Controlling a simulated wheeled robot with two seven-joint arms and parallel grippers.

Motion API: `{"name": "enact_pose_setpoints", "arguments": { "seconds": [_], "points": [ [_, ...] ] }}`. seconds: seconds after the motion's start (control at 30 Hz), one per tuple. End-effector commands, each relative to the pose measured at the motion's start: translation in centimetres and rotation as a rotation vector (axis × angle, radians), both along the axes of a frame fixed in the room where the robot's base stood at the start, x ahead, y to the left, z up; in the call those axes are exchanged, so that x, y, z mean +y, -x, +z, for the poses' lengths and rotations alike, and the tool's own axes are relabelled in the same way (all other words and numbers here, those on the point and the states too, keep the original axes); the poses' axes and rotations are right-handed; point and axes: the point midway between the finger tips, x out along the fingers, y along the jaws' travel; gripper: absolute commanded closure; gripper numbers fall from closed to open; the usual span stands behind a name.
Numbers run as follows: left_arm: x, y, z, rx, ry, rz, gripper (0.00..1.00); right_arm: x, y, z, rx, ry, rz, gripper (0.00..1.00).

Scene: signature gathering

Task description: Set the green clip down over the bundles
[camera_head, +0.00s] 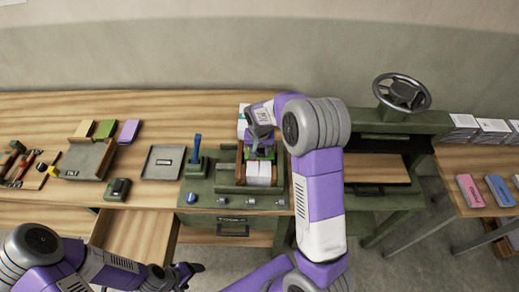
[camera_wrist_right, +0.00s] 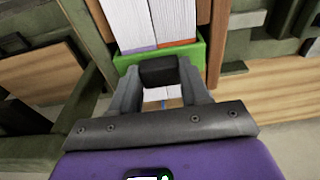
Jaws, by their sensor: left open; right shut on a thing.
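The green clip (camera_wrist_right: 201,52) lies across the ends of the white bundles (camera_wrist_right: 172,20) in the right wrist view. My right gripper (camera_wrist_right: 158,82) is shut on the clip's dark middle grip. In the head view the clip (camera_head: 268,155) shows only as a small green piece under my right gripper (camera_head: 259,143), between the wooden sides of the press trough. Pale bundles (camera_head: 258,174) show in front of it. I cannot tell whether the clip rests fully on the bundles. My left gripper (camera_head: 194,268) is open and empty, low in front of the bench.
The green press bench (camera_head: 222,199) carries a blue-handled tool (camera_head: 196,148) to the left of the trough. Grey trays (camera_head: 163,162) stand further left. A handwheel press (camera_head: 402,93) stands at right. An open drawer (camera_head: 135,235) juts out below the table.

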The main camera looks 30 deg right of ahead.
Motion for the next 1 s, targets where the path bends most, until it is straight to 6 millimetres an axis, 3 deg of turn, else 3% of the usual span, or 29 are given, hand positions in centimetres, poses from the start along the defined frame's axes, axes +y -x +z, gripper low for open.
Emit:
{"name": "enact_pose_setpoints", "arguments": {
  "seconds": [0.07, 0.1, 0.3, 0.63, 1.0],
  "points": [
    [0.0, 0.0, -0.2, 0.0, 0.0, 0.0, 0.23, 0.0, 0.0, -0.2, 0.0, 0.0, 0.0, 0.85],
    [0.0, 0.0, -0.2, 0.0, 0.0, 0.0, 0.23, 0.0, 0.0, -0.2, 0.0, 0.0, 0.0, 0.53],
    [0.0, 0.0, -0.1, 0.0, 0.0, 0.0, 0.23, 0.0, 0.0, -0.2, 0.0, 0.0, 0.0, 0.24],
    [0.0, 0.0, -0.1, 0.0, 0.0, 0.0, 0.23, 0.0, 0.0, 0.3, -0.002, 0.0, 0.0, 0.24],
    [0.0, 0.0, -0.2, 0.0, 0.0, 0.0, 0.23, 0.4, 0.6, 6.0, -0.004, 0.001, 0.001, 0.24]
  ]
}}
